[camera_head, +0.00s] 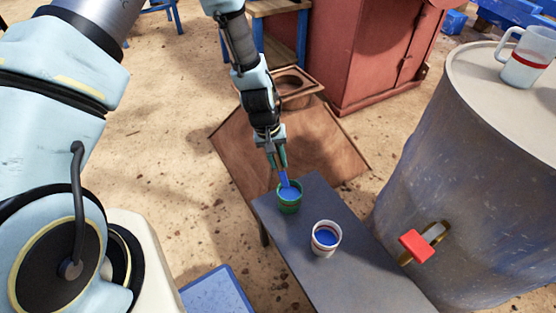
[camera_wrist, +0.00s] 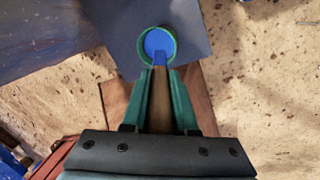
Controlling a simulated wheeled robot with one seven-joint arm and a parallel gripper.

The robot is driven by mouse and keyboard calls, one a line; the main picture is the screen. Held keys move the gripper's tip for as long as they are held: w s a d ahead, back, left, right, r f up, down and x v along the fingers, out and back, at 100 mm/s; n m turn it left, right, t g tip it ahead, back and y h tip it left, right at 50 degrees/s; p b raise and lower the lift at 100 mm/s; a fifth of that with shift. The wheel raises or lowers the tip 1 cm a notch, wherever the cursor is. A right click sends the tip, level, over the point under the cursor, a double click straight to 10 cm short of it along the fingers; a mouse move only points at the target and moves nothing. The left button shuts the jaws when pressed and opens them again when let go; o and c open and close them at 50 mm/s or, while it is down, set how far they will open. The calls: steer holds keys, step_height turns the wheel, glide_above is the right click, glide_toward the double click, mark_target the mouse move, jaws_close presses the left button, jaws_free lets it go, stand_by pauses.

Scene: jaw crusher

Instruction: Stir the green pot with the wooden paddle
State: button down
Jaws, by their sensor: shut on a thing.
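The green pot (camera_head: 289,203) stands on the grey table at its far left corner, with blue liquid inside. It also shows in the wrist view (camera_wrist: 142,50), just beyond my fingertips. My gripper (camera_head: 277,160) is above the pot, its green fingers shut on the wooden paddle. The paddle's brown handle (camera_wrist: 161,105) lies between the fingers in the wrist view. Its lower part is blue (camera_head: 284,178) and reaches down into the pot. The paddle's tip blends with the blue liquid, so its depth cannot be told.
A white pot (camera_head: 326,239) with a red band and blue liquid stands on the grey table (camera_head: 355,283) near the green pot. A large drum (camera_head: 470,170) with a red-handled tap (camera_head: 416,246) is at right, a mug (camera_head: 527,57) on top. A red cabinet (camera_head: 375,60) stands behind.

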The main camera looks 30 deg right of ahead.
steer(key=shift+r+p, duration=1.7)
steer(key=shift+r, duration=0.8)
